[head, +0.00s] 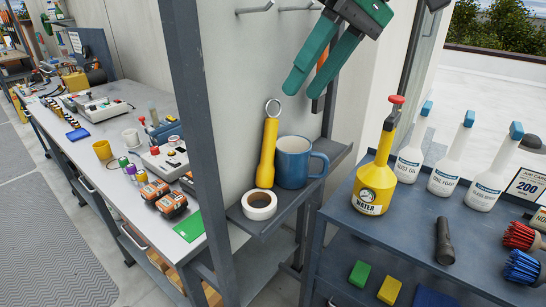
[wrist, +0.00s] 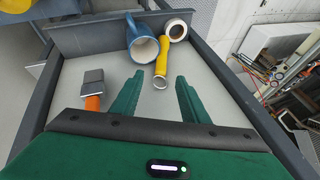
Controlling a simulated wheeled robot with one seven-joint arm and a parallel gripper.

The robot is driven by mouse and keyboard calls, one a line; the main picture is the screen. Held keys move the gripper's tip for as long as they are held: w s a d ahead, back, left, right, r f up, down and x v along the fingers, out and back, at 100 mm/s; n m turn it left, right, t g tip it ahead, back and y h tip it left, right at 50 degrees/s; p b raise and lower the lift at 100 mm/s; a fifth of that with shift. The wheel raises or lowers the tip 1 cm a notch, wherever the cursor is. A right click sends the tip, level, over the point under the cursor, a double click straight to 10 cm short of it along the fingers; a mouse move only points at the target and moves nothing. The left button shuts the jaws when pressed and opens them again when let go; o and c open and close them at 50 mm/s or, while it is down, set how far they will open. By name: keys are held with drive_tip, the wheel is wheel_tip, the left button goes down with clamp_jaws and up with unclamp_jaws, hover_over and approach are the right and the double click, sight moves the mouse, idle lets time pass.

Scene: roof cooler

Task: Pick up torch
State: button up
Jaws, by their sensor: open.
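A yellow torch (head: 267,152) with a metal ring at its top stands nearly upright on a small grey wall shelf (head: 315,182). The torch (wrist: 162,58) also shows in the wrist view, its ring end towards the camera. My gripper (head: 315,92) is open and empty, above and to the right of the torch in the head view. In the wrist view my gripper (wrist: 158,80) has its green fingers spread, with the torch's ring end in line with the gap. I cannot tell how far apart they are in depth.
A blue mug (head: 293,162) and a white tape roll (head: 259,204) stand close beside the torch. An orange-handled tool (wrist: 93,90) hangs near my left finger in the wrist view. A grey post (head: 205,150) stands left of the shelf. A yellow water sprayer (head: 377,180) stands on the right table.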

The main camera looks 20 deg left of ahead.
sight(275, 137)
drive_tip(key=shift+x, duration=1.05)
drive_tip(key=shift+f, duration=0.2)
drive_tip(key=shift+s+x, duration=0.2)
drive_tip(key=shift+x, duration=1.6)
drive_tip(key=shift+s+x, duration=0.2)
drive_tip(key=shift+x, duration=1.6)
drive_tip(key=shift+a+f, duration=0.1)
drive_tip(key=shift+f, duration=0.35)
clamp_jaws()
drive_tip(key=shift+f, duration=0.1)
